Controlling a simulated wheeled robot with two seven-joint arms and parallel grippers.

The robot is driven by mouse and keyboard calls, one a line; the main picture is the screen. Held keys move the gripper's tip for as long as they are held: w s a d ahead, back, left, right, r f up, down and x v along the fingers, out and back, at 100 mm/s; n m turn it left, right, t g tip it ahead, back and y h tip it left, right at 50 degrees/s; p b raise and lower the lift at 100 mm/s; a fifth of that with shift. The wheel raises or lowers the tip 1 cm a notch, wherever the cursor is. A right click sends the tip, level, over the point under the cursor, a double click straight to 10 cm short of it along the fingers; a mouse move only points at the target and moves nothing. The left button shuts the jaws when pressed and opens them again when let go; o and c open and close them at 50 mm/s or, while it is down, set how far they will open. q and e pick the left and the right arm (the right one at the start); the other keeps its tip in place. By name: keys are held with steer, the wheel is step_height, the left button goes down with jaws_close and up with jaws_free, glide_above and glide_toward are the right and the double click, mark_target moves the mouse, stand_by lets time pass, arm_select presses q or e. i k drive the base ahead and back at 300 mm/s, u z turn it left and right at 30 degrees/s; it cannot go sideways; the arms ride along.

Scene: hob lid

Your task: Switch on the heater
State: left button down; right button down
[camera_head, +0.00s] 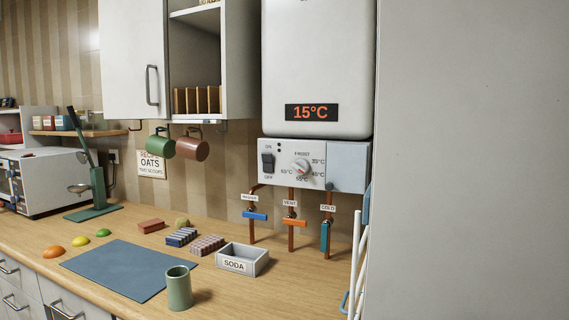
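The heater (318,60) is a tall white unit on the wall at centre right. Its display (311,112) reads 15°C in orange. Below it is a control panel (280,179) with a black rocker switch (267,163) marked ON above and OFF below. I cannot tell for sure which way the switch is tipped. A round white dial (301,166) with temperature marks sits right of the switch. Neither of my grippers is in view.
Pipes under the panel carry a blue valve handle (255,216), an orange one (294,223) and a teal one (324,238). A SODA box (243,261) and a green cup (179,288) stand on the counter. Two mugs hang left of the panel. A grey panel (470,160) fills the right side.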

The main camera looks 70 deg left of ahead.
mark_target(268, 161)
steer(key=k, duration=0.85)
steer(key=u, duration=1)
